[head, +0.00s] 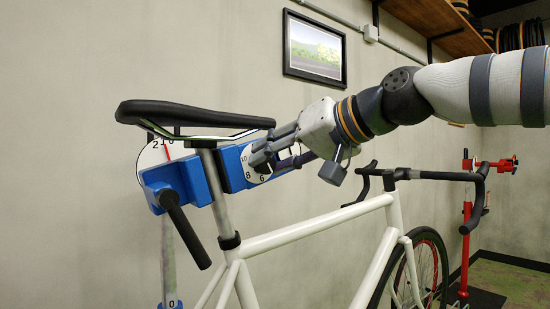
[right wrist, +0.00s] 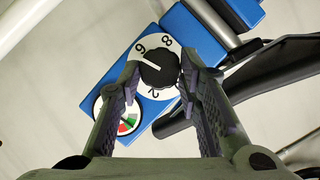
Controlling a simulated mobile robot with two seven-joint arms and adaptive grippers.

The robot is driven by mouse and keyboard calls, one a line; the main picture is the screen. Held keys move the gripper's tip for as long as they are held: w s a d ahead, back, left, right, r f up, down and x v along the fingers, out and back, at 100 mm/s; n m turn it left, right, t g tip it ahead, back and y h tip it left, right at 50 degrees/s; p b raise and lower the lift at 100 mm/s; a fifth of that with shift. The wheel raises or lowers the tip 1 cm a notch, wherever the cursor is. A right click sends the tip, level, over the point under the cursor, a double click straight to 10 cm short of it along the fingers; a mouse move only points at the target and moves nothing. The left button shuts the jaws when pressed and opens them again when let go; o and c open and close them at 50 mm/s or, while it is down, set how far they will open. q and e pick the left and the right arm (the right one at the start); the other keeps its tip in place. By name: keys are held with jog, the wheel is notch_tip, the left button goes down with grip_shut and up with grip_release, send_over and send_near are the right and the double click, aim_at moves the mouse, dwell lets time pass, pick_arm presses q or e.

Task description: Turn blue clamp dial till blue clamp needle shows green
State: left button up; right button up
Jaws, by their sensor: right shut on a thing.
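The blue clamp (head: 229,171) grips the seatpost of a white bicycle in the head view. Its white numbered dial plate (head: 262,177) is partly covered by my right gripper (head: 266,157). In the right wrist view, the black clamp dial (right wrist: 160,74) sits between my fingertips, and my right gripper (right wrist: 158,70) is shut on it. The numbers 6, 8 and 2 show around it. The small clamp gauge (right wrist: 126,122) has red and green sectors. My finger hides part of it, and I cannot tell for sure where the needle stands. My left gripper is not in view.
The black saddle (head: 190,114) is just above the clamp, close to my right gripper. A black lever (head: 186,230) hangs at the clamp's left. The white frame (head: 310,230) runs below my right arm. A red stand (head: 467,215) is at the far right.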

jog(key=shift+r, duration=0.1)
jog(key=o, duration=1.1)
jog(key=shift+o, duration=0.2)
jog(key=v, duration=1.2)
